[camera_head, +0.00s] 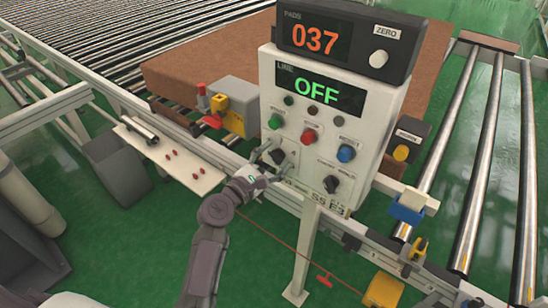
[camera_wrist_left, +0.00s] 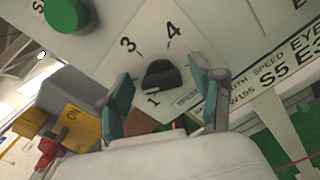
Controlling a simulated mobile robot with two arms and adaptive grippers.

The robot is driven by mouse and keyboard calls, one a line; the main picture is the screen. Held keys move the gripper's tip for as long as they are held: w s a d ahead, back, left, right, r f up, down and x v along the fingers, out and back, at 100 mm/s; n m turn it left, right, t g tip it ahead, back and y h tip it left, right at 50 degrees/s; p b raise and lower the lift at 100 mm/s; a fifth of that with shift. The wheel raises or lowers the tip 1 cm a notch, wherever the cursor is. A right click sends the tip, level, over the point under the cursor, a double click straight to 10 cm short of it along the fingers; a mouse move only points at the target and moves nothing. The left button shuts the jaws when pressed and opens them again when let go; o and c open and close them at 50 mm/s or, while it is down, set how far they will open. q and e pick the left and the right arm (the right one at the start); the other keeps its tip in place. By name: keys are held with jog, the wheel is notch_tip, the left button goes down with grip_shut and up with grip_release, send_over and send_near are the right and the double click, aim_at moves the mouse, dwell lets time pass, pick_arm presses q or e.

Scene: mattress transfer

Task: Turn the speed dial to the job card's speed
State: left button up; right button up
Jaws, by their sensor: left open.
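The black speed dial (camera_head: 278,156) is on the lower left of the white control panel (camera_head: 262,75). In the left wrist view the dial (camera_wrist_left: 160,76) has the numbers 1, 3 and 4 visible around it; its pointer direction is hard to tell. My left gripper (camera_head: 266,160) is at the dial. In the left wrist view its open fingers (camera_wrist_left: 162,94) stand either side of the dial, with no clear contact. The job card (camera_head: 327,206) at the panel's bottom reads S5 E3 and also shows in the left wrist view (camera_wrist_left: 272,82). My right gripper is not in view.
A second black dial (camera_head: 331,185) sits to the right, below green (camera_head: 275,121), red (camera_head: 309,136) and blue (camera_head: 346,153) buttons. The line display (camera_head: 317,91) reads OFF; the upper display (camera_head: 315,41) reads 037. A yellow-grey switch box (camera_head: 236,104) stands left of the panel.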

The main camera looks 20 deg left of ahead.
pick_arm(q)
jog(key=c, duration=1.2)
jog(key=shift+o, duration=0.2)
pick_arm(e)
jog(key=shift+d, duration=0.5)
